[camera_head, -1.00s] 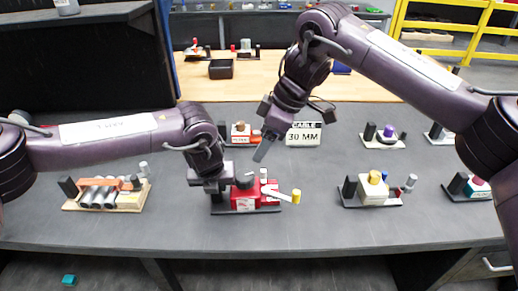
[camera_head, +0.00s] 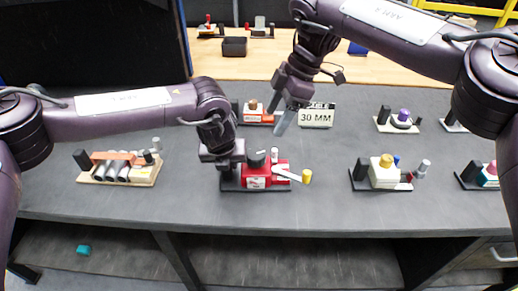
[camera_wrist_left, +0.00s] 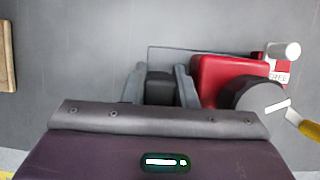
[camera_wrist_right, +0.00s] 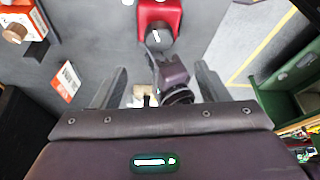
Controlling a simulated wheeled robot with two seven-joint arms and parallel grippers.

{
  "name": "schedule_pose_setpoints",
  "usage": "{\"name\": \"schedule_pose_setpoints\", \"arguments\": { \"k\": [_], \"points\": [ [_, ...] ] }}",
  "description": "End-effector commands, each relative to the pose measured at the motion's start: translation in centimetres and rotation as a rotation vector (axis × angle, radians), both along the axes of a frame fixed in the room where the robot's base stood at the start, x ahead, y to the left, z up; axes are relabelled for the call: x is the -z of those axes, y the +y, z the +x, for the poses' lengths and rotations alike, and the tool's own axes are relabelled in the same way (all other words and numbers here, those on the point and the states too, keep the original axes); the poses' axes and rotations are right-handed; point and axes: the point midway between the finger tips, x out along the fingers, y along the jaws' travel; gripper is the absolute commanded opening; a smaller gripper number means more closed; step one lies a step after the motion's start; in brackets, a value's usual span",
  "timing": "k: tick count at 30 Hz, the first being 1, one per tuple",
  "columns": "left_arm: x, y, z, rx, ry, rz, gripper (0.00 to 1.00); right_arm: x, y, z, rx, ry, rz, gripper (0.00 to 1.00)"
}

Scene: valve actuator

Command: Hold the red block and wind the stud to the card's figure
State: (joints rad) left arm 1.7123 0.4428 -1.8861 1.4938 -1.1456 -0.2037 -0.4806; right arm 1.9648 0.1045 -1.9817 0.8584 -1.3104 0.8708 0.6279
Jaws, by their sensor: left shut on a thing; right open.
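The red block (camera_head: 257,178) stands on a black base plate at mid-table, with a dark round knob (camera_head: 257,158) on top. A pale lever with a yellow end (camera_head: 307,176) sticks out to its right. The card (camera_head: 316,116) reads "30 MM". My left gripper (camera_wrist_left: 160,85) has its fingers around a dark block (camera_wrist_left: 160,90) beside the red block, on the same plate; the red block itself is outside the fingers. My right gripper (camera_head: 283,118) is open and empty above the table, behind the red block and left of the card. I cannot tell which part is the stud.
Other fixtures stand around: one with grey cylinders (camera_head: 118,168) at left, a cream block with a yellow top (camera_head: 383,172) at right, and an orange-and-white one (camera_head: 254,113) behind. The table is bare between the red block and the cream one.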

Motion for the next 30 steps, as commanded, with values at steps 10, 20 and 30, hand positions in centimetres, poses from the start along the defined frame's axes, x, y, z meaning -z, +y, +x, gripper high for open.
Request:
{"name": "schedule_pose_setpoints", "arguments": {
  "k": [10, 20, 30],
  "points": [
    [0.6, 0.1, -0.4, 0.003, 0.013, 0.004, 0.0, 4.3, 1.6, -0.4, -0.018, 0.0, 0.001, 0.68],
    [0.6, 0.1, -0.4, 0.003, 0.013, 0.004, 0.0, 9.6, 3.8, -0.8, -0.016, -0.003, 0.001, 0.68],
    [0.6, 0.1, -0.4, 0.003, 0.014, 0.004, 0.0, 11.0, 4.4, -0.9, -0.014, -0.004, 0.002, 0.68]
  ]
}}
